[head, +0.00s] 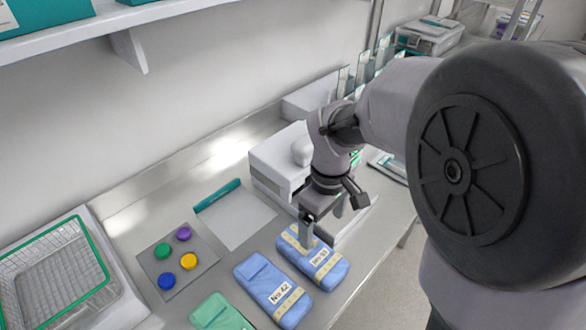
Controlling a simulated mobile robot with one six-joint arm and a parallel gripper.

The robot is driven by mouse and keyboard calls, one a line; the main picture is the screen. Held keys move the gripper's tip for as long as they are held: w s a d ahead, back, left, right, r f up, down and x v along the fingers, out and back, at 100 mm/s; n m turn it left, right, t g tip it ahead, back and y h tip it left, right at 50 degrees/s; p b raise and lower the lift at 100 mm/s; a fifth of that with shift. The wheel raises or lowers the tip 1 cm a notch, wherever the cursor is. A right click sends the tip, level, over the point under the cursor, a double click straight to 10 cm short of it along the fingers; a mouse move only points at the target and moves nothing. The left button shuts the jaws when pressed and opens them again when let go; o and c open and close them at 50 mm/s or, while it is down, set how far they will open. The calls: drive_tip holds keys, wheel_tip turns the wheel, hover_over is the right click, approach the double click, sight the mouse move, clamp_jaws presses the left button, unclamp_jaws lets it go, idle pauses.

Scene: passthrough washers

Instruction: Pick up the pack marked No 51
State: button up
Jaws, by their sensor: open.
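A blue pack (328,273) with cream tape bands lies on the steel counter, under my gripper. Its small white label is tilted and too small to read surely; it could be No 51 or No 53. A second blue pack (260,272), labelled No 42, lies just left of it. A green pack (213,314) is cut off by the bottom edge, with no label in view. My gripper (322,226) is open, pointing down at the far end of the right blue pack. One finger overlaps that pack in the picture; I cannot tell whether it touches.
A white boxy device (278,160) stands close behind my gripper. Left are a pale sheet with a teal edge (236,216), a grey plate with coloured discs (156,266) and a wire basket (60,262). The counter's front edge is close to the packs.

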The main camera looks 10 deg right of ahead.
sight(319, 256)
drive_tip(key=f+b, duration=0.3)
drive_tip(key=f, duration=0.5)
drive_tip(key=f+b, duration=0.4)
drive_tip(key=f, duration=0.4)
drive_tip(key=shift+w+d+f, duration=0.1)
drive_tip(key=shift+w+d, duration=0.05)
drive_tip(key=shift+d, duration=0.05)
drive_tip(key=shift+c, duration=0.9)
drive_tip(key=c, duration=1.5)
